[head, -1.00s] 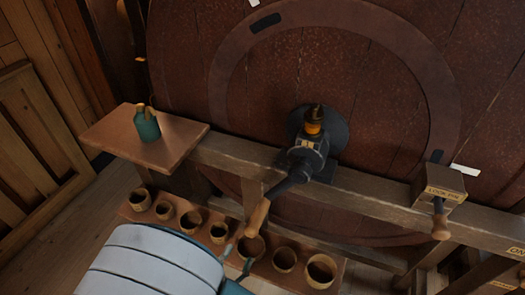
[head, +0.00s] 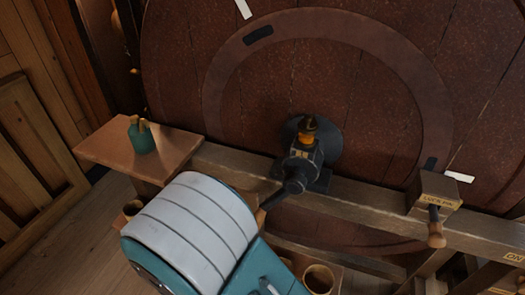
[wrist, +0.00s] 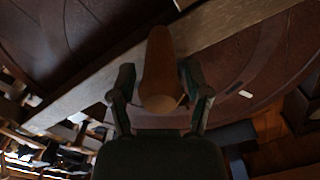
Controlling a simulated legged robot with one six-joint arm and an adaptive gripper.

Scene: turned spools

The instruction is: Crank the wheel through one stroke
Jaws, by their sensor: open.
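The large dark red-brown wooden wheel (head: 390,110) fills the back of the head view, with a paler ring on its face. A black crank hub (head: 300,165) with an orange collar sits at its middle. The crank arm runs down and left from the hub, and my arm hides most of its wooden handle in the head view. In the wrist view, the tapered wooden handle (wrist: 160,65) lies between the two fingers of my gripper (wrist: 158,80). The fingers are open on either side of it. Whether they touch it I cannot tell.
A wooden beam (head: 365,205) crosses in front of the wheel. A lock pin block (head: 433,190) with a wooden handle stands on it at right. A teal bottle (head: 141,138) stands on a wooden shelf (head: 108,150) at left. Cups (head: 318,279) sit low behind my arm.

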